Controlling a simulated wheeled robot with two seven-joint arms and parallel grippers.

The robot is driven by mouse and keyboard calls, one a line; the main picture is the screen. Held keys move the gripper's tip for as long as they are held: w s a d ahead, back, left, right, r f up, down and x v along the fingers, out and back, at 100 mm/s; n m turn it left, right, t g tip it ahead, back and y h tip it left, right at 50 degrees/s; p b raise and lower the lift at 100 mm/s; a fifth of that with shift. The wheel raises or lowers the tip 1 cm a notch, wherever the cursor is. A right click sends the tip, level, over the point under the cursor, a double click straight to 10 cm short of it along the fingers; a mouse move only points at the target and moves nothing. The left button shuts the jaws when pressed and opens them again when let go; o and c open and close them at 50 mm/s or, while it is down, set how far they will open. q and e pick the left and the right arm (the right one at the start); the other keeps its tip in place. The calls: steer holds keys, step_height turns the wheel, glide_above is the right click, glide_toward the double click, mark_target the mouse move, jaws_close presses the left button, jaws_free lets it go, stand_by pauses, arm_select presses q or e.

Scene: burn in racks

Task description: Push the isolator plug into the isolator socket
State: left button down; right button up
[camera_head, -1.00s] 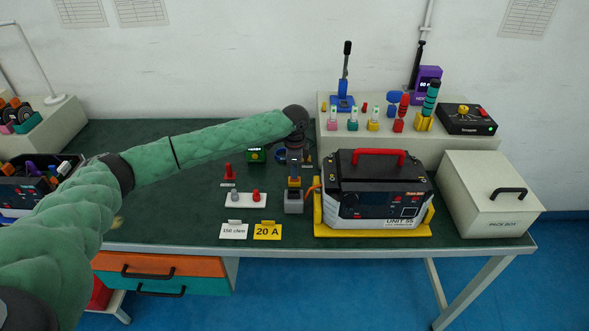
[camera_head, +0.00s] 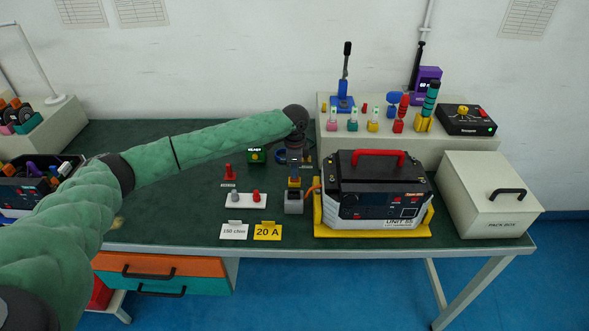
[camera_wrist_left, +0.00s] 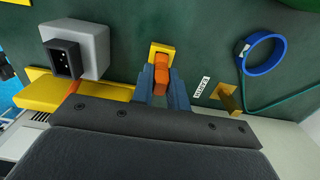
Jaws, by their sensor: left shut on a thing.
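My left gripper (camera_head: 294,176) points down at the table, left of the unit. In the left wrist view its blue fingers (camera_wrist_left: 163,90) are shut on an orange plug (camera_wrist_left: 162,72). The plug's far end meets a yellow block (camera_wrist_left: 161,49); I cannot tell whether it is seated in it. A grey box with a black socket face and pins (camera_wrist_left: 66,60), which looks like the isolator socket, is apart from the plug, to its left. The grey box also shows in the head view (camera_head: 293,203), just in front of the gripper. My right gripper is not in view.
The unit (camera_head: 372,200) with a red handle stands on a yellow base (camera_head: 425,231) close to the right. A blue ring (camera_wrist_left: 263,54) lies near the gripper. A pack box (camera_head: 490,205) is far right.

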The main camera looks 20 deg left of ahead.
arm_select(q)
steer(key=shift+r+p, duration=0.7)
steer(key=shift+p, duration=0.1)
stand_by(1.2)
steer(key=shift+r+p, duration=0.9)
steer(key=shift+p, duration=0.05)
